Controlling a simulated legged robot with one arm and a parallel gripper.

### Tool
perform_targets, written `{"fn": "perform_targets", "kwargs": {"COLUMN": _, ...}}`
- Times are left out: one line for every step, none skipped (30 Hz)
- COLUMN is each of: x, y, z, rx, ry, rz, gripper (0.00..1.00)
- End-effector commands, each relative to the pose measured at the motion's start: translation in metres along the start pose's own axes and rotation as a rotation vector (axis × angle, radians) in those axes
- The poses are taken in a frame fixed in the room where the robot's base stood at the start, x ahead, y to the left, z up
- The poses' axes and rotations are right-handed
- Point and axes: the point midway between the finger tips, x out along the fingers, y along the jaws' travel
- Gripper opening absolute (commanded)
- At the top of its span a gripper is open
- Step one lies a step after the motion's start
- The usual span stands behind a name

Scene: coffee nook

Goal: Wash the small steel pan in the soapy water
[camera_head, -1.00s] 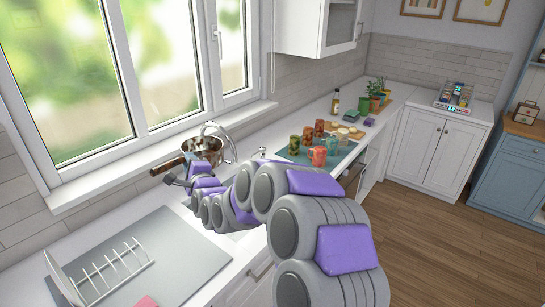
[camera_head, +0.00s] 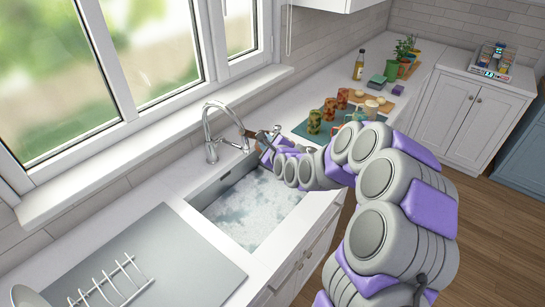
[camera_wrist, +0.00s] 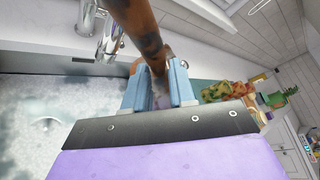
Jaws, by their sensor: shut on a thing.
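My gripper (camera_head: 267,143) is at the far right corner of the sink, to the right of the tap. In the wrist view its two blue fingers (camera_wrist: 160,88) are shut on a brown handle (camera_wrist: 140,28), which runs up past the top edge of that view. In the head view the handle (camera_head: 251,135) sticks out to the left of the gripper. The pan's steel body cannot be made out in either current view. Foamy soapy water (camera_head: 250,208) fills the sink, in front and left of the gripper. It also shows in the wrist view (camera_wrist: 40,105).
A curved tap (camera_head: 209,130) rises behind the sink. Several mugs (camera_head: 315,122) stand on a mat to the right, near my arm. A grey board (camera_head: 185,250) and a white dish rack (camera_head: 112,284) lie left of the sink.

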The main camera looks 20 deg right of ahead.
Motion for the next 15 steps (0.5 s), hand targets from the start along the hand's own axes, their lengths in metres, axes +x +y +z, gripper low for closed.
{"fn": "perform_targets", "kwargs": {"x": -0.002, "y": 0.008, "z": -0.013, "rx": 0.046, "ry": 0.013, "rz": 0.025, "gripper": 0.0}}
{"fn": "perform_targets", "kwargs": {"x": -0.003, "y": 0.013, "z": -0.018, "rx": 0.071, "ry": 0.019, "rz": 0.042, "gripper": 0.0}}
{"fn": "perform_targets", "kwargs": {"x": -0.004, "y": 0.019, "z": -0.024, "rx": 0.101, "ry": 0.028, "rz": 0.062, "gripper": 0.0}}
{"fn": "perform_targets", "kwargs": {"x": -0.005, "y": 0.023, "z": -0.028, "rx": 0.119, "ry": 0.034, "rz": 0.075, "gripper": 0.0}}
{"fn": "perform_targets", "kwargs": {"x": -0.006, "y": 0.026, "z": -0.032, "rx": 0.137, "ry": 0.04, "rz": 0.085, "gripper": 0.0}}
{"fn": "perform_targets", "kwargs": {"x": -0.006, "y": 0.029, "z": -0.036, "rx": 0.152, "ry": 0.045, "rz": 0.095, "gripper": 0.0}}
{"fn": "perform_targets", "kwargs": {"x": -0.006, "y": 0.031, "z": -0.038, "rx": 0.161, "ry": 0.047, "rz": 0.101, "gripper": 0.0}}
{"fn": "perform_targets", "kwargs": {"x": -0.006, "y": 0.032, "z": -0.039, "rx": 0.166, "ry": 0.049, "rz": 0.104, "gripper": 0.0}}
{"fn": "perform_targets", "kwargs": {"x": -0.006, "y": 0.034, "z": -0.041, "rx": 0.17, "ry": 0.051, "rz": 0.107, "gripper": 0.0}}
{"fn": "perform_targets", "kwargs": {"x": -0.005, "y": 0.035, "z": -0.043, "rx": 0.172, "ry": 0.052, "rz": 0.108, "gripper": 0.0}}
{"fn": "perform_targets", "kwargs": {"x": -0.004, "y": 0.036, "z": -0.044, "rx": 0.173, "ry": 0.052, "rz": 0.109, "gripper": 0.0}}
{"fn": "perform_targets", "kwargs": {"x": -0.003, "y": 0.038, "z": -0.046, "rx": 0.172, "ry": 0.053, "rz": 0.109, "gripper": 0.0}}
{"fn": "perform_targets", "kwargs": {"x": -0.003, "y": 0.039, "z": -0.047, "rx": 0.171, "ry": 0.053, "rz": 0.109, "gripper": 0.0}}
{"fn": "perform_targets", "kwargs": {"x": -0.002, "y": 0.041, "z": -0.049, "rx": 0.17, "ry": 0.053, "rz": 0.109, "gripper": 0.0}}
{"fn": "perform_targets", "kwargs": {"x": -0.001, "y": 0.043, "z": -0.051, "rx": 0.169, "ry": 0.053, "rz": 0.11, "gripper": 0.0}}
